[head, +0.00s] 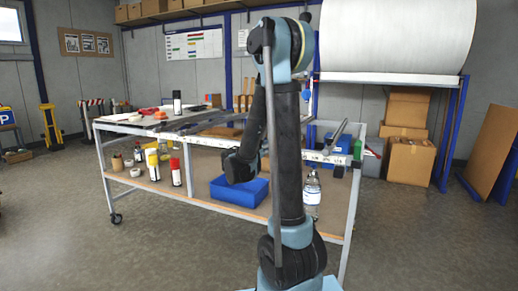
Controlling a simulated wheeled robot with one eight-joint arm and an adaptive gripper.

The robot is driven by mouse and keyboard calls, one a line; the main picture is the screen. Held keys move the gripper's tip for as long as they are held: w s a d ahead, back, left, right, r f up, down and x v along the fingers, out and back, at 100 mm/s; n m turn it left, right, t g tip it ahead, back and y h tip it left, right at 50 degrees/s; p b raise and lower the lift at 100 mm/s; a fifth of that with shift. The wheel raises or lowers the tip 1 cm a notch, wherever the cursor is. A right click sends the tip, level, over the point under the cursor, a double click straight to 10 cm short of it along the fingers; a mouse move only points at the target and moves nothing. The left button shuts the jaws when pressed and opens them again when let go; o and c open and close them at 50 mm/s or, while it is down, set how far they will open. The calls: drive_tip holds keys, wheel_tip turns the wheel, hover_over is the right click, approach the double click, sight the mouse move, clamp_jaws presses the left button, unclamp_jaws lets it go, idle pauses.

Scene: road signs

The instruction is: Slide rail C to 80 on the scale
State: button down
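A workbench cart (150,187) stands in front of me, with dark long pieces on its top that I cannot tell apart. A pale bar (325,157) with dark marks runs along the right part of its near edge. A grey lever-like piece (337,136) sticks up at an angle near its right end. I cannot read a letter C, a scale or the number 80 anywhere. My arm rises in the middle of the view and bends down towards the cart. It covers part of the cart top. My gripper is not visible; only dark wrist links show.
The lower shelf holds a blue bin (239,191), spray cans (175,171) and a clear bottle (312,192). Cardboard boxes (409,157) and a large white roll (395,36) on a blue-legged rack stand right. Floor is clear at front left and front right.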

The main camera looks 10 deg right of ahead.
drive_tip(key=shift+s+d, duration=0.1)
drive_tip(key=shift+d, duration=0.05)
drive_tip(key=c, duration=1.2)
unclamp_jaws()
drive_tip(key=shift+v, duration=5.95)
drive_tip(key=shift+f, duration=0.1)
